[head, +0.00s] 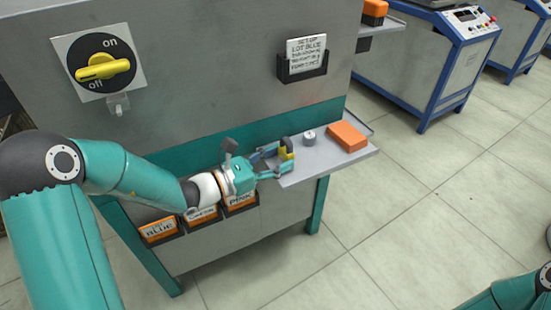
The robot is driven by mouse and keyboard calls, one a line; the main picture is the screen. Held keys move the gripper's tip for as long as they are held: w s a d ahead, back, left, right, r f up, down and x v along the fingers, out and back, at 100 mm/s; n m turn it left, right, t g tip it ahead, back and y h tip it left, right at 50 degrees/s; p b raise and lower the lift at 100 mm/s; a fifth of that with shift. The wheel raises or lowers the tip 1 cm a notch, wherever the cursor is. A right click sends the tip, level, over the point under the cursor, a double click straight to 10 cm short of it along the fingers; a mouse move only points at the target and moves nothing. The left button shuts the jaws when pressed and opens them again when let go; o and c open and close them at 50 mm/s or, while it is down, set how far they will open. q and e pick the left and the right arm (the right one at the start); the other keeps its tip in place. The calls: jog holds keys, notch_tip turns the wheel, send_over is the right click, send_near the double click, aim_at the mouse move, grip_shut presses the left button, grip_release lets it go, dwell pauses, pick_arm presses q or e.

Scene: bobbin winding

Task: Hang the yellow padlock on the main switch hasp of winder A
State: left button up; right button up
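The yellow padlock (286,154), with a dark upper part, is at the left end of the grey side shelf of the winder. My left gripper (283,159) is at this shelf with its fingers spread, and the padlock is at the fingertips, between them or just beyond. Contact between fingers and padlock cannot be made out. The main switch (103,68) has a yellow handle lying near level, by the "off" mark. A pale hasp (118,103) hangs below its plate. My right gripper is out of view; only part of my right arm shows at the lower right.
On the shelf (316,162) are a small grey round object (309,138) and an orange block (347,136). A card holder (303,66) is on the panel. Labelled orange bins (159,229) hang below my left forearm. Open floor (400,220) lies to the right.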

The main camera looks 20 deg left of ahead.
aim_at(285, 140)
pick_arm(q)
jog(key=c, duration=0.8)
jog(key=shift+o, duration=0.2)
notch_tip(285, 140, up, 5)
jog(key=p, duration=0.4)
jog(key=shift+s+r, duration=0.1)
